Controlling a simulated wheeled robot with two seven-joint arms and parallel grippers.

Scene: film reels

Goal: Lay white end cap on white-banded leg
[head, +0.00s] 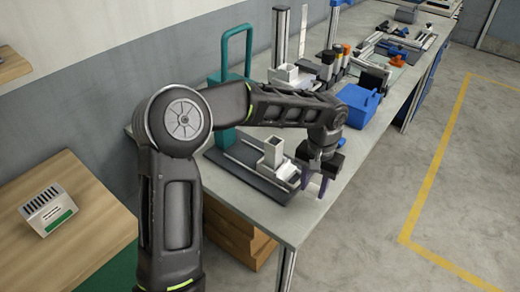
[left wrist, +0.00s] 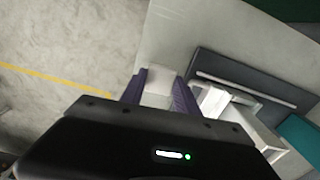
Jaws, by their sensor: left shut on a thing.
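My left gripper (head: 314,184) is over the near right part of the bench, close to its front edge. Its purple fingers are shut on a pale white piece (left wrist: 158,88), seen between them in the left wrist view, which looks like the white end cap. The gripper hides most of this piece in the head view. Beside the gripper, to its left, a white block-like fixture (head: 273,155) stands on a dark plate (head: 243,168). I cannot make out a white-banded leg with certainty. My right gripper is not in view.
The grey bench (head: 312,221) runs toward the back right. A blue box (head: 358,104), a teal frame (head: 230,139) and other devices stand farther back. A wooden table (head: 98,212) with a white slotted box (head: 48,209) is at left. The floor at right is clear.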

